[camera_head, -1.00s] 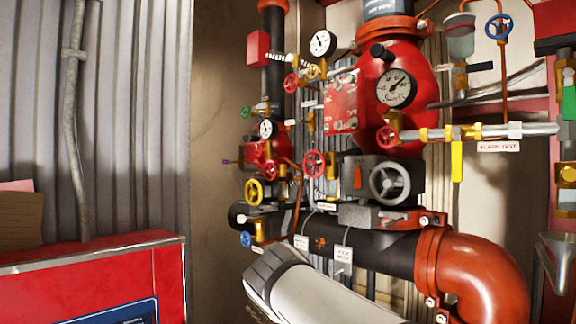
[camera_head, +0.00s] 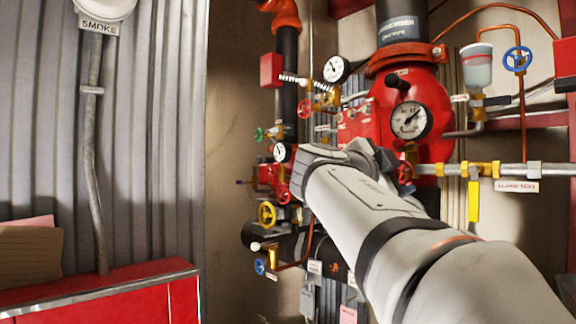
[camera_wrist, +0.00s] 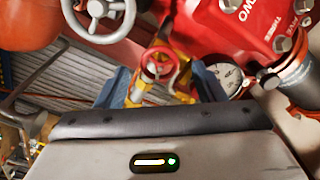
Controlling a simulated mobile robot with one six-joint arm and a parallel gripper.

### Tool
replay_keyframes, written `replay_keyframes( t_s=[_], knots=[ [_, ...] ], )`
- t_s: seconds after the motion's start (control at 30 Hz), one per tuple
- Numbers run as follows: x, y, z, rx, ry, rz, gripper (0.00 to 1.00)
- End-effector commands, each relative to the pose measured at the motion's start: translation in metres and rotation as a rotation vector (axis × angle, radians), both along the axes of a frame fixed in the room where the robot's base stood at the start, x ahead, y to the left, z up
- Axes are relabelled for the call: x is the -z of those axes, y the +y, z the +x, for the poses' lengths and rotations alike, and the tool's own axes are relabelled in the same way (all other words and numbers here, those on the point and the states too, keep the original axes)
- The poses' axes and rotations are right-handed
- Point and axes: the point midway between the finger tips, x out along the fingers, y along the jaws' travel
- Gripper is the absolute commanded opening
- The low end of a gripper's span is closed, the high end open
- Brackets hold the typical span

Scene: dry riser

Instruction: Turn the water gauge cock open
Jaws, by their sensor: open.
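In the wrist view a red handwheel (camera_wrist: 158,65) on a brass fitting (camera_wrist: 181,75) lies between and beyond my gripper (camera_wrist: 162,86). A white dial gauge (camera_wrist: 226,76) is just right of the right finger. I cannot tell for sure which fitting is the water gauge cock. In the head view a large gauge (camera_head: 408,119) sits on the red valve body (camera_head: 437,130), and another gauge (camera_head: 336,69) sits higher left.
A grey handwheel (camera_wrist: 98,17) is at upper left in the wrist view. In the head view, a yellow lever (camera_head: 473,200) and blue wheel (camera_head: 518,60) are at right. A red cabinet (camera_head: 110,297) stands lower left.

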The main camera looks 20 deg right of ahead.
Motion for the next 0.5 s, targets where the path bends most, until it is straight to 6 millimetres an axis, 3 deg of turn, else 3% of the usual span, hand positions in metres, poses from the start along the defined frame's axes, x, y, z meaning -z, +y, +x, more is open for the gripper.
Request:
replay_keyframes(
  t_s=[0.2,0.5],
  knots=[
    [-0.002,-0.025,0.010,0.002,0.001,0.001,0.63],
    [0.000,-0.031,0.012,-0.001,-0.001,0.001,0.63]
  ],
)
